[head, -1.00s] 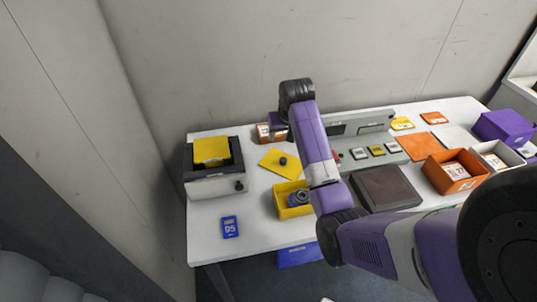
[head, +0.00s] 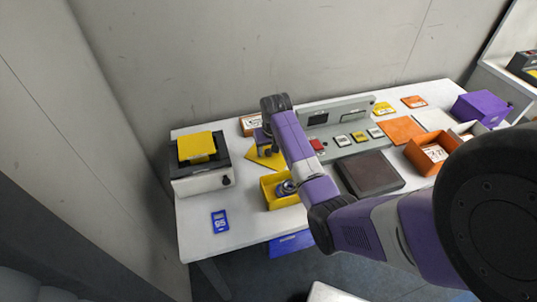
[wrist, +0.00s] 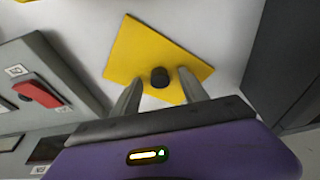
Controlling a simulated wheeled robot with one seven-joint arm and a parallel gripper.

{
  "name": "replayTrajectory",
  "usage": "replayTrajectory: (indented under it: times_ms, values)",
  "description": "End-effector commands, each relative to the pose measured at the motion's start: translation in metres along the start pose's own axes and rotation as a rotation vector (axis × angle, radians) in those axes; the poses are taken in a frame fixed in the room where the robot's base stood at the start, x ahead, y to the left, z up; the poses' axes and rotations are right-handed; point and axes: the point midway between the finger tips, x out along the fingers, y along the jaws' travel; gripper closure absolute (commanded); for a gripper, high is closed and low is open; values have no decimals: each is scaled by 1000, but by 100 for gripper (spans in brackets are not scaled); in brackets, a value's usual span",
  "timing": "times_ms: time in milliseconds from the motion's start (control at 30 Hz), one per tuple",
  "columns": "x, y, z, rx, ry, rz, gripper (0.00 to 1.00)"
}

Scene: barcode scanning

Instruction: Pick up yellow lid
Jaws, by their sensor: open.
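The yellow lid (head: 262,160) lies flat on the white table, behind the yellow box (head: 277,202). In the wrist view the lid (wrist: 150,45) is a yellow square with a dark round knob (wrist: 160,77) in its middle. My gripper (wrist: 158,88) is open, with its two fingers on either side of the knob in that view. I cannot tell how far the fingertips are above the lid. In the head view my gripper (head: 262,146) is over the lid and hides part of it.
The yellow box holds a dark round item. A printer-like device (head: 202,179) with a yellow top stands at the left. A blue scanner (head: 220,220) lies at the front left. A grey panel with buttons (head: 345,140) and a brown pad (head: 370,173) are at the right.

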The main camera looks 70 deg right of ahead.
Motion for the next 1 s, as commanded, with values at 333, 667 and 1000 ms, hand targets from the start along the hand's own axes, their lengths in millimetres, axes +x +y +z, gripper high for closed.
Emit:
replayTrajectory:
  times_ms: [333, 667, 1000]
  values:
    - [2, 0, 0, 0, 1, 0, 66]
    - [2, 0, 0, 0, 1, 0, 100]
    - [-7, 0, -4, 0, 3, 0, 100]
